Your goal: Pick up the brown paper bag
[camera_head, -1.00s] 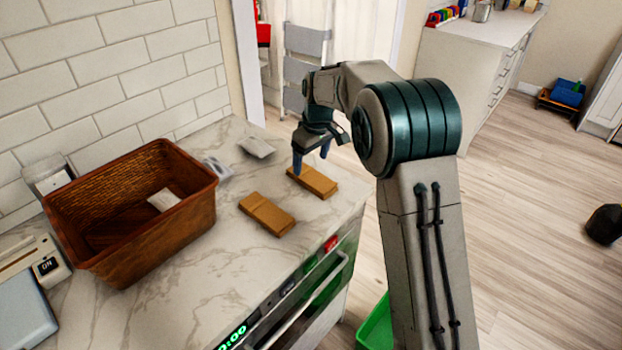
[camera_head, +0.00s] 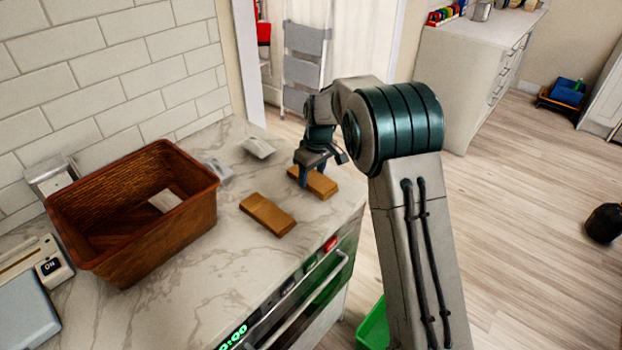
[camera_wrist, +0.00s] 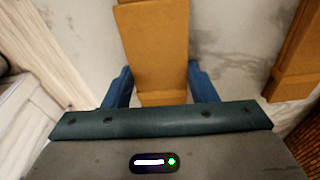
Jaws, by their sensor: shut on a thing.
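Two brown paper bags lie flat on the marble counter. The farther bag (camera_head: 322,184) is partly hidden by my gripper (camera_head: 304,178) in the head view. In the wrist view the blue fingers of my gripper (camera_wrist: 160,88) are on both sides of this bag (camera_wrist: 155,50), shut on it. I cannot see a gap between the bag and the counter. The nearer bag (camera_head: 268,214) lies apart, toward the basket; it also shows at the right of the wrist view (camera_wrist: 298,55).
A brown wicker basket (camera_head: 150,255) with a pale item inside stands on the counter (camera_head: 250,275) at left. Small white packets (camera_head: 258,147) lie near the wall. A grey device with an ON label (camera_head: 52,268) is at far left. The counter's right edge is close to the held bag.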

